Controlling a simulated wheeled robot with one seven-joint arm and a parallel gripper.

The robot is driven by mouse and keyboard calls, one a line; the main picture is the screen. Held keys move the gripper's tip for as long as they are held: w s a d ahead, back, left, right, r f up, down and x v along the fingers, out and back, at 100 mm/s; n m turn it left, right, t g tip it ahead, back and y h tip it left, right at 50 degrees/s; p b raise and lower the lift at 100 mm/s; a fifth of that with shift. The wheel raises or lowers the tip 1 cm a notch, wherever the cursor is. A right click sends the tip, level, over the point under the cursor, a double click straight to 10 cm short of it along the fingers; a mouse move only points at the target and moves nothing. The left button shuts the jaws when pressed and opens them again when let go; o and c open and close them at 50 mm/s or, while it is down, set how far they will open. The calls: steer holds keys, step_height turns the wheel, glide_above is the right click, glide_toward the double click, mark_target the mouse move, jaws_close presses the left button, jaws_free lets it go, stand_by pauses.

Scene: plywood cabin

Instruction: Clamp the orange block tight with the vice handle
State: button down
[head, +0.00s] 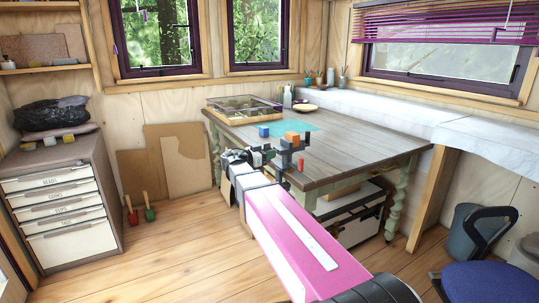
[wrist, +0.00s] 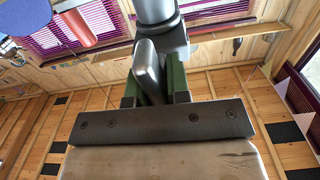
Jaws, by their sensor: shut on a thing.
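The orange block (head: 292,137) sits at the dark grey vice (head: 285,158) on the near edge of the table. How tightly the jaws bear on it cannot be told. My gripper (head: 262,155) is at the near side of the vice, below the block. In the wrist view my gripper's green fingers (wrist: 152,85) are shut around the grey metal vice handle (wrist: 147,62), just below a round grey shaft. A red cylindrical piece (wrist: 75,22) shows at upper left there; a red piece also shows beside the vice in the head view. The block is not visible in the wrist view.
The wooden table (head: 350,145) holds a blue block (head: 264,131), a teal mat (head: 308,125) and a glass-topped case (head: 243,108). A drawer cabinet (head: 65,200) stands at left and a blue chair (head: 485,265) at lower right. The floor at left is mostly clear.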

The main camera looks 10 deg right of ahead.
steer(key=shift+m, duration=0.6)
stand_by(0.3)
steer(key=c, duration=1.2)
jaws_free()
steer(key=shift+o, duration=0.2)
steer(key=v, duration=1)
steer(key=shift+a, duration=0.35)
